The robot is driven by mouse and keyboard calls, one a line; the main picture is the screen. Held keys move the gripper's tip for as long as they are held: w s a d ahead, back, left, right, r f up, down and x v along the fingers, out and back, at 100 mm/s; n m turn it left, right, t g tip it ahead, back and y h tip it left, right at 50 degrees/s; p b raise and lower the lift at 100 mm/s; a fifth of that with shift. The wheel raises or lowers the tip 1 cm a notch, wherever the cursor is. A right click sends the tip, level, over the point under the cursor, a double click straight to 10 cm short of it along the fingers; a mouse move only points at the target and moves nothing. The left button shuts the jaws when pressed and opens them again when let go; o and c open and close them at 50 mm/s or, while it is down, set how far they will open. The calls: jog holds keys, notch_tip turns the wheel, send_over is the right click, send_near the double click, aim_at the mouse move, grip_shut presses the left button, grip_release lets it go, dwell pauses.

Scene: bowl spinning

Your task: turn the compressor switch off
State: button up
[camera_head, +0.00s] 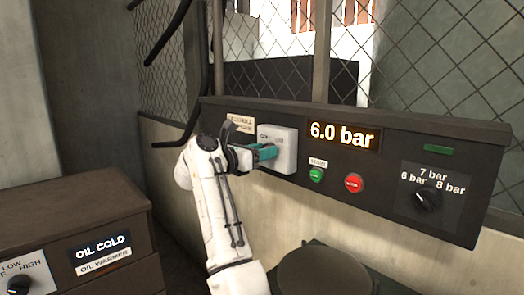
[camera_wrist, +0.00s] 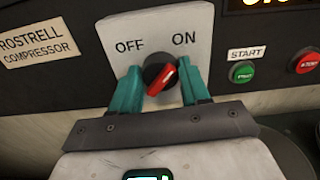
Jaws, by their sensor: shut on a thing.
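The compressor switch is a dark round knob (camera_wrist: 158,68) with a red pointer bar, on a light grey plate (camera_wrist: 112,36) marked OFF at left and ON at right. The red bar slants from lower left to upper right, its upper end towards the ON side. My gripper (camera_wrist: 160,76) has its teal fingers on either side of the knob and is shut on it. In the head view, my gripper (camera_head: 264,152) reaches the grey switch box (camera_head: 287,147) on the dark panel, and my fingers hide the knob there.
Right of the switch are a green START button (camera_head: 316,175), a red button (camera_head: 354,183), a lit "6.0 bar" display (camera_head: 343,135) and a pressure dial (camera_head: 427,198). A round stool-like top (camera_head: 325,272) stands below. An oil warmer cabinet (camera_head: 70,210) is at left.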

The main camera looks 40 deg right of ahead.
jog(key=shift+w+f+n+p, duration=0.1)
jog(key=shift+w+n+p, duration=0.05)
jog(key=shift+n+p, duration=3.8)
jog(key=shift+w+f+n+p, duration=0.15)
jog(key=shift+n+p, duration=2.85)
jog(key=shift+n, duration=1.75)
jog(key=o, duration=1)
jog(key=a, duration=0.3)
jog(key=a+b, duration=0.1)
jog(key=a, duration=0.3)
jog(key=a+b, duration=0.1)
jog(key=a, duration=0.2)
jog(key=shift+s+a, duration=0.25)
jog(key=shift+a, duration=0.15)
